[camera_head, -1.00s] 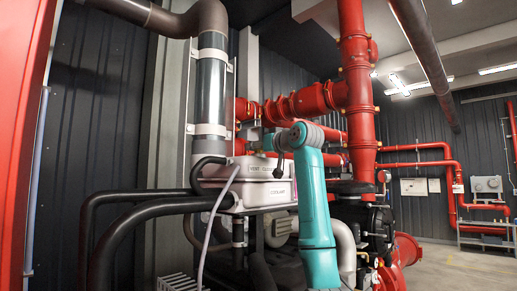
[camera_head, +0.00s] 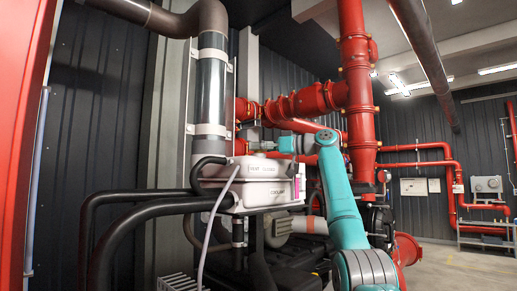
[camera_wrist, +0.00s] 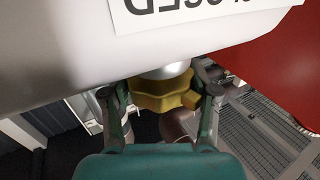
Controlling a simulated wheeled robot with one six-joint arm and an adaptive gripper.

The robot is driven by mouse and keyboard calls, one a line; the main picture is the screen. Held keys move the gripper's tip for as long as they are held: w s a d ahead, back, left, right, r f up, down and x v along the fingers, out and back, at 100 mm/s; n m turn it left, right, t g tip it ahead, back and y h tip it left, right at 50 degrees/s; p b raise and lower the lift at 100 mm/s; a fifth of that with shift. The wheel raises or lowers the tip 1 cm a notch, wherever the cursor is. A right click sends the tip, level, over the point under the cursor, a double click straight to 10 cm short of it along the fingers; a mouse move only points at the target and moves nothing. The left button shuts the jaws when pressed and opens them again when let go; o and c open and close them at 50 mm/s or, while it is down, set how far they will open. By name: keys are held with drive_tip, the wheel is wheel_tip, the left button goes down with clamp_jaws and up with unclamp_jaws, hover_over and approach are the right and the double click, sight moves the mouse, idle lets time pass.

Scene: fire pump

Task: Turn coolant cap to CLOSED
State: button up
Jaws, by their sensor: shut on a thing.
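The yellow coolant cap (camera_wrist: 165,92) sits on a pale metal neck beside the white coolant tank (camera_wrist: 60,50) in the wrist view. My gripper (camera_wrist: 160,102) has one finger on each side of the cap and is shut on it. A small tab of the cap points right. The cap cannot be made out there.
Black hoses (camera_head: 130,205) curve into the tank's left side. A grey vertical pipe (camera_head: 211,85) rises behind it. Red pipes (camera_head: 300,100) run behind my arm, and a thick red riser (camera_head: 357,90) stands to the right. Open floor (camera_head: 465,268) lies at the far right.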

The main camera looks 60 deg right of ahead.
drive_tip(key=shift+n+g+y, duration=0.7)
drive_tip(key=shift+n+y, duration=0.5)
drive_tip(key=shift+y, duration=0.6)
drive_tip(key=o, duration=1.2)
drive_tip(key=shift+c, duration=0.2)
drive_tip(key=shift+m+t+h, duration=0.5)
drive_tip(key=shift+m+h, duration=0.3)
drive_tip(key=shift+h, duration=0.4)
